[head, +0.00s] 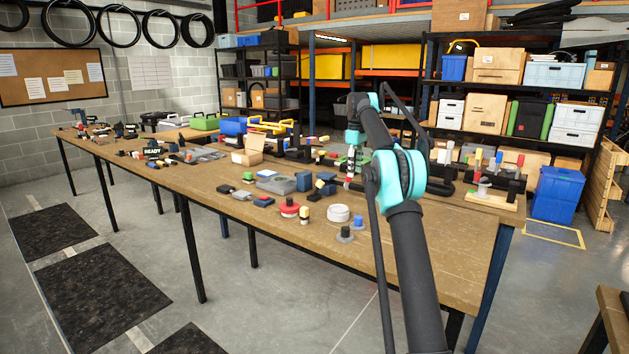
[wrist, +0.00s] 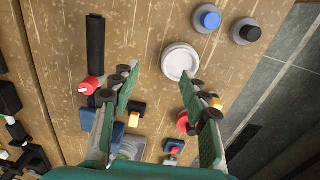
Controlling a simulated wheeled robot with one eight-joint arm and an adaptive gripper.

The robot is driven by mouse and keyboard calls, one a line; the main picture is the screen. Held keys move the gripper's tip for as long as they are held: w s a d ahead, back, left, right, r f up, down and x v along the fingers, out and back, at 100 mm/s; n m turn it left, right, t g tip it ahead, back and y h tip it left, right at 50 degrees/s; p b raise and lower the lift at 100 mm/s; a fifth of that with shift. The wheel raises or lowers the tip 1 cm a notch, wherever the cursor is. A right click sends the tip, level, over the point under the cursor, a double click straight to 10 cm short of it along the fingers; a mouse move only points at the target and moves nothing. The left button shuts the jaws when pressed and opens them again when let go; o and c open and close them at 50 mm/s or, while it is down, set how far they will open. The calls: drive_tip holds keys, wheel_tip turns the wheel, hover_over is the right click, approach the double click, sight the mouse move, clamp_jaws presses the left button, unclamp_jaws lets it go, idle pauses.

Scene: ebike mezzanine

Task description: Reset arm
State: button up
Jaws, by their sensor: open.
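My gripper (wrist: 160,84) is open in the wrist view, its two green-padded fingers spread wide with nothing held between them. It hangs above the wooden workbench (wrist: 150,30), pointing down. A white round roll (wrist: 180,62) lies on the bench below, near the right fingertip in that view. In the head view my arm rises from the lower right and bends at a turquoise joint. The gripper (head: 352,158) hangs over the bench there, partly hidden by my arm.
The bench carries a red disc (head: 289,207), the white roll (head: 338,213), blue-topped (head: 357,222) and black-topped (head: 344,235) pieces, and grey cases (head: 277,184). A wooden board with pegs (head: 490,199) stands at right. Blue bins (head: 557,190) stand beyond. The bench's front right is clear.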

drive_tip(key=s+d+f+m+t, duration=0.1)
drive_tip(key=s+f+m, duration=0.2)
drive_tip(key=s+f, duration=0.5)
drive_tip(key=s+d+f+m+t, duration=0.1)
drive_tip(key=s+f+m, duration=0.3)
drive_tip(key=s, duration=2.4)
drive_tip(key=s+d+f+m+t, duration=0.1)
drive_tip(key=s+f+m, duration=0.3)
drive_tip(key=s+f, duration=0.9)
drive_tip(key=s+t, duration=0.1)
drive_tip(key=s, duration=0.5)
drive_tip(key=shift+d+f, duration=0.2)
drive_tip(key=shift+d, duration=0.05)
